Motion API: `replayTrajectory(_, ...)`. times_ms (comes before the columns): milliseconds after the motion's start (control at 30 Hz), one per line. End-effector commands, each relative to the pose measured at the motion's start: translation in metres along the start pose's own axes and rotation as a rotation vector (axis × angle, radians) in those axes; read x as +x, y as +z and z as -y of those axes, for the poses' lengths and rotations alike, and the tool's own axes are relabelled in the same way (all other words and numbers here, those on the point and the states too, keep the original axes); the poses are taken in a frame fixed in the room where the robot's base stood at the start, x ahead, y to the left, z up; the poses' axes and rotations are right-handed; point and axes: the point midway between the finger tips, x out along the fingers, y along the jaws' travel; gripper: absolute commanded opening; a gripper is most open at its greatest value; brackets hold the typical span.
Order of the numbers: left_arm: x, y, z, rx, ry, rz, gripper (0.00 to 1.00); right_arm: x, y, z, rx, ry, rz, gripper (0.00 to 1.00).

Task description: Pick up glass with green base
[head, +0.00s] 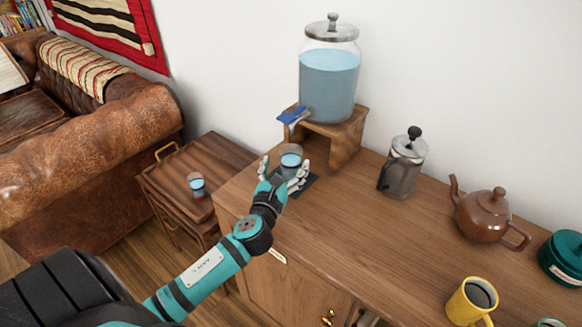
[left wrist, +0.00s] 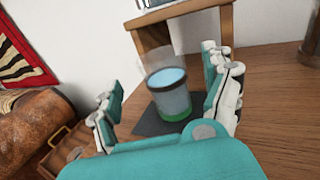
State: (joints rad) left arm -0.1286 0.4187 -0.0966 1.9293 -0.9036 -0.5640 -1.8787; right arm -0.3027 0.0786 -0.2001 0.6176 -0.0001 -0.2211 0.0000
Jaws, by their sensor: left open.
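A clear glass (head: 291,158) with blue liquid stands upright on a dark mat (head: 306,183) on the wooden cabinet, by the water dispenser's stand. In the left wrist view the glass (left wrist: 169,92) shows a green base on the dark mat (left wrist: 150,124). My left gripper (head: 284,168) is open, with its fingers on both sides of the glass. In the left wrist view the left gripper (left wrist: 166,92) has visible room between its fingers and the glass; contact is not seen. My right gripper is out of view.
A water dispenser (head: 329,80) on a wooden stand (head: 343,140) is just behind the glass. A French press (head: 402,166), brown teapot (head: 484,214) and yellow mug (head: 470,303) stand to the right. Another glass (head: 197,184) is on the side table (head: 174,166). The cabinet's middle is clear.

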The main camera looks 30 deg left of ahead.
Motion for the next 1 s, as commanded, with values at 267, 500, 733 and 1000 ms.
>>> replayTrajectory(267, 0.035, 0.003, 0.002, -0.002, 0.001, 0.001, 0.83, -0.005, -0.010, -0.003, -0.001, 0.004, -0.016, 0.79)
replayTrajectory(500, 0.053, 0.001, 0.002, -0.001, -0.001, 0.000, 0.83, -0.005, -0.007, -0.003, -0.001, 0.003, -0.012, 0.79)
replayTrajectory(733, 0.052, 0.001, 0.002, -0.001, -0.001, 0.000, 0.75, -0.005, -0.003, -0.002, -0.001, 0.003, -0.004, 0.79)
replayTrajectory(1000, 0.052, 0.001, 0.002, 0.000, -0.001, 0.000, 0.40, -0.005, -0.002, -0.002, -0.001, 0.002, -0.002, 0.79)
